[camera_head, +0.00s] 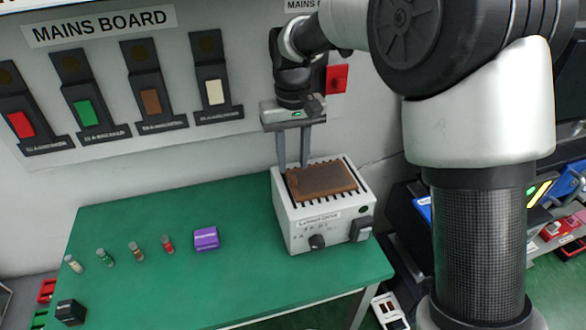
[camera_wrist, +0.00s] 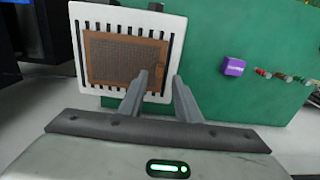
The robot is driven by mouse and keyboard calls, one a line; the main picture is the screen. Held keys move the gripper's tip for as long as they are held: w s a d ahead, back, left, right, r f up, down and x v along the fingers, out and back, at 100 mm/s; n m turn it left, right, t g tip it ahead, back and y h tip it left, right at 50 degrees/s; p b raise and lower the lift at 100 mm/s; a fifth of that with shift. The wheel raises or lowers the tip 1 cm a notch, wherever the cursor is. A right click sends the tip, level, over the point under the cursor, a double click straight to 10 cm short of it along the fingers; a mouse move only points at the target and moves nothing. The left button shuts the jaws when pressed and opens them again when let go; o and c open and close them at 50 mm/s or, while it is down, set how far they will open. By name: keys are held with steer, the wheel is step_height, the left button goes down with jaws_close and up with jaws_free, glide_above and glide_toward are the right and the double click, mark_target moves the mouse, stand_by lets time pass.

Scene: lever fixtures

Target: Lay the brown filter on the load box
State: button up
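The brown filter (camera_head: 322,179) is a flat, ribbed rectangle lying on the slotted top of the white load box (camera_head: 318,222). It also shows in the wrist view (camera_wrist: 115,60), roughly within the box's outline, with slots showing around it. My gripper (camera_head: 294,167) points down at the filter's back-left end. In the wrist view its fingers (camera_wrist: 168,74) stand apart, one over the filter and the other just past its right edge. I see a gap between them. Whether either finger touches the filter is unclear.
The box stands at the right end of the green table (camera_head: 150,240). A purple block (camera_head: 206,238), several small coloured cylinders (camera_head: 136,250) and a black block (camera_head: 70,312) lie to the left. The mains board (camera_head: 110,85) with several switches is on the wall behind.

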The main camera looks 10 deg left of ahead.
steer(key=shift+r, duration=1.7)
steer(key=s+d+r+m+t, duration=0.1)
steer(key=s+d+r, duration=0.3)
steer(key=d, duration=0.2)
steer(key=s+d+r+m+t, duration=0.1)
steer(key=s+d+r, duration=0.2)
steer(key=d+r, duration=0.3)
steer(key=s+d+f+m+t, duration=0.2)
steer(key=s+d+m+t, duration=0.1)
steer(key=s+d, duration=0.8)
steer(key=s, duration=0.3)
steer(key=shift+s+d+t, duration=0.25)
steer(key=shift+s+t, duration=0.05)
